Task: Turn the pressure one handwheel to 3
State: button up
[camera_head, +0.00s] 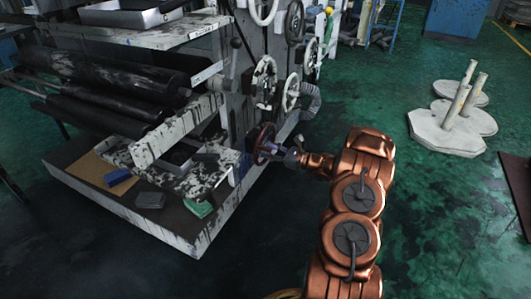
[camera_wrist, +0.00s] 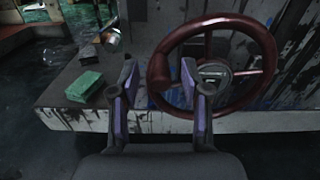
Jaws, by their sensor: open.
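A dark red handwheel with a grey hub (camera_wrist: 214,72) fills the right of the wrist view. It is mounted low on the machine's side, and in the head view the red wheel (camera_head: 263,142) is partly behind my gripper. My gripper (camera_wrist: 159,70) is open with its two purple-grey fingers apart. In the wrist view the wheel's left rim appears between the fingers, and the right finger covers part of the wheel. I cannot tell whether they touch. No readable number or pressure label shows.
Other handwheels, one black and white (camera_head: 264,82), sit higher on the machine. The low platform (camera_head: 190,236) carries a green block (camera_wrist: 85,86) and a grey block (camera_head: 150,200). A white base with posts (camera_head: 447,128) stands right. Green floor between is clear.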

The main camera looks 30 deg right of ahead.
jog(key=shift+x, duration=1)
grip_shut()
